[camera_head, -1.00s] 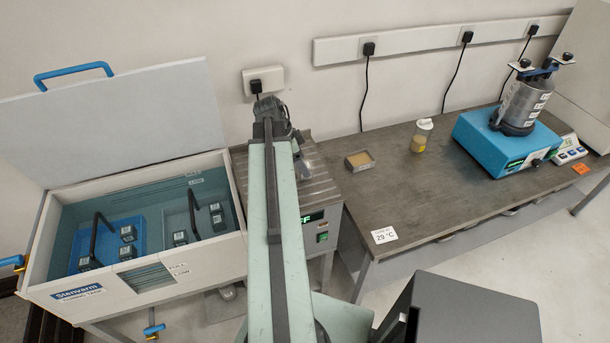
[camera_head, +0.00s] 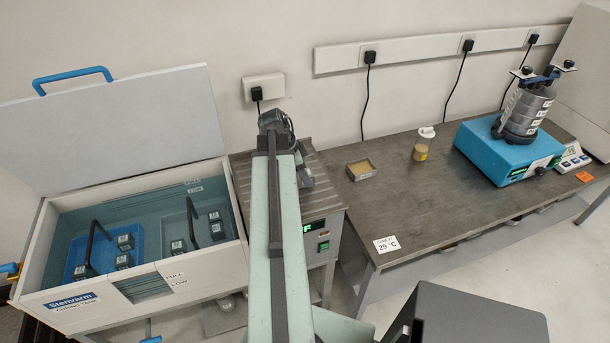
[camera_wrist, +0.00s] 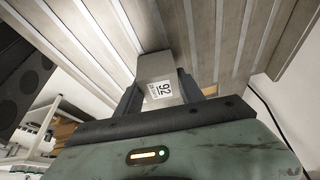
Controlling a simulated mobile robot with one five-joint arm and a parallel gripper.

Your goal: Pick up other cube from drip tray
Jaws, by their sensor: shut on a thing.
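In the wrist view my gripper (camera_wrist: 160,88) is shut on a grey concrete cube (camera_wrist: 155,66), one finger on each side. The cube carries a white label with a number that looks like 92. Behind it is the ribbed metal surface of the drip tray (camera_wrist: 232,40). I cannot tell whether the cube still touches the ribs. In the head view the ribbed drip tray (camera_head: 322,188) lies on top of a grey unit with a green display. My arm covers much of it and hides the held cube.
Left of the drip tray stands an open Stenvarm curing tank (camera_head: 140,290) with several dark cubes in its water and its lid (camera_head: 120,125) raised.

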